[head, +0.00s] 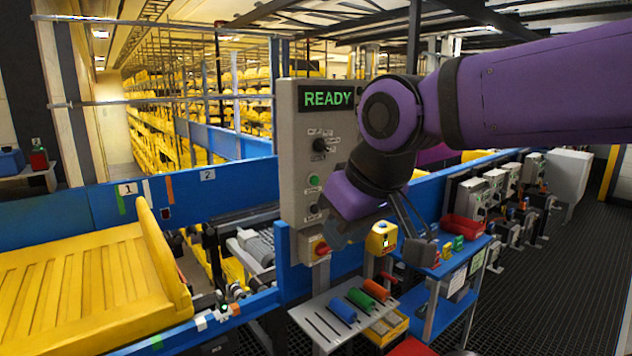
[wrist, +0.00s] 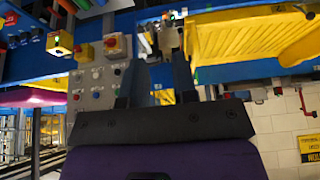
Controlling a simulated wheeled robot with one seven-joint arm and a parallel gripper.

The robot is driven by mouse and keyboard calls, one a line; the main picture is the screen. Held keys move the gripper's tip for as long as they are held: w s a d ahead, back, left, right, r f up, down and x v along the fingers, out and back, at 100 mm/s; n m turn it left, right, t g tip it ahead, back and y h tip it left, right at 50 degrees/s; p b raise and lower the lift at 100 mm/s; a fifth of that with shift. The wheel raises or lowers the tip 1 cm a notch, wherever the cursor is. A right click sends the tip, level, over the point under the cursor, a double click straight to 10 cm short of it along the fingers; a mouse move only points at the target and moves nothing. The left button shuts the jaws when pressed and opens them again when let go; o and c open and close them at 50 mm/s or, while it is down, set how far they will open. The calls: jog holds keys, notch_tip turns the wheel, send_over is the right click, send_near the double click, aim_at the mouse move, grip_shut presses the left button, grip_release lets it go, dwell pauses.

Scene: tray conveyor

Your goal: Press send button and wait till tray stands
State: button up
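The grey control panel (head: 292,165) stands mid-picture, with a lit green "READY" display (head: 326,97). It carries a black knob (head: 320,144), a green button (head: 314,180) and a dark button (head: 314,208); their labels are too small to read. My gripper (head: 367,228) hangs to the right of the panel's lower part, apart from the green button. In the wrist view its two fingers (wrist: 157,68) are spread with nothing between them, and the panel (wrist: 85,110) lies to their left. A yellow tray (head: 75,285) lies on the conveyor at left; it also shows in the wrist view (wrist: 240,42).
A red stop button (head: 320,247) sits below the panel, and a yellow button box (head: 381,238) sits just right of it. A small shelf (head: 330,325) holds blue, green and orange cylinders. A blue table (head: 440,265) stands at right. Dark floor (head: 560,290) lies open at right.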

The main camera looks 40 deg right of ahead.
grip_shut()
dwell(1.4)
